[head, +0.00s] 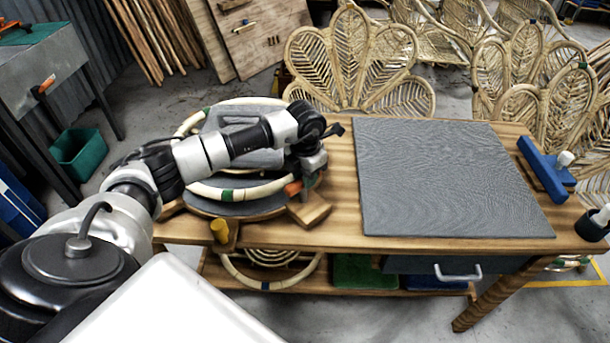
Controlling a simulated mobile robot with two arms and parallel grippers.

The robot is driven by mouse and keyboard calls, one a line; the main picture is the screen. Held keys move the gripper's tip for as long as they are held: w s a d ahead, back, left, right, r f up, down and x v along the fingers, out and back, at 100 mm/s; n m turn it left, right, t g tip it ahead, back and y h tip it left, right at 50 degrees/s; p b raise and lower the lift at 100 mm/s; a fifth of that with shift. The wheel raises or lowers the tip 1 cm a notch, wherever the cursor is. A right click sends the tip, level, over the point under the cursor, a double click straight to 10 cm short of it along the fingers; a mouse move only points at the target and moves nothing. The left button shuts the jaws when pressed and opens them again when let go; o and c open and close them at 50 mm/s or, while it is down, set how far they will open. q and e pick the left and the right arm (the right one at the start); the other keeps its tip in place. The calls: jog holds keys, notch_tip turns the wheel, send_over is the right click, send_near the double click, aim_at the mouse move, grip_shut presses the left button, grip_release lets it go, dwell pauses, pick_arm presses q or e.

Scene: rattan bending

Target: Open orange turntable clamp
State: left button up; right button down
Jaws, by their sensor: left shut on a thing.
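The orange turntable clamp (293,188) shows as a small orange piece at the right edge of the round turntable (235,209). Pale rattan hoops with green bands (227,194) lie on the turntable around a grey form (250,158). My left arm reaches across the turntable from the left. My left gripper (303,181) points down at the clamp and is shut on it; its fingertips are small and partly hidden. The arm hides part of the turntable and hoops. My right gripper is not in view.
The wooden bench (345,225) carries a grey mat (440,178), a blue tool (545,168) and a dark cup (593,224) to the right. A yellow knob (219,230) stands at the bench's front left. Rattan chair backs (350,65) stand behind the bench.

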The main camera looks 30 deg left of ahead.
pick_arm(q)
jog(key=o, duration=0.9)
notch_tip(320, 180, up, 11)
jog(key=shift+f+b, duration=0.1)
jog(key=shift+b, duration=0.55)
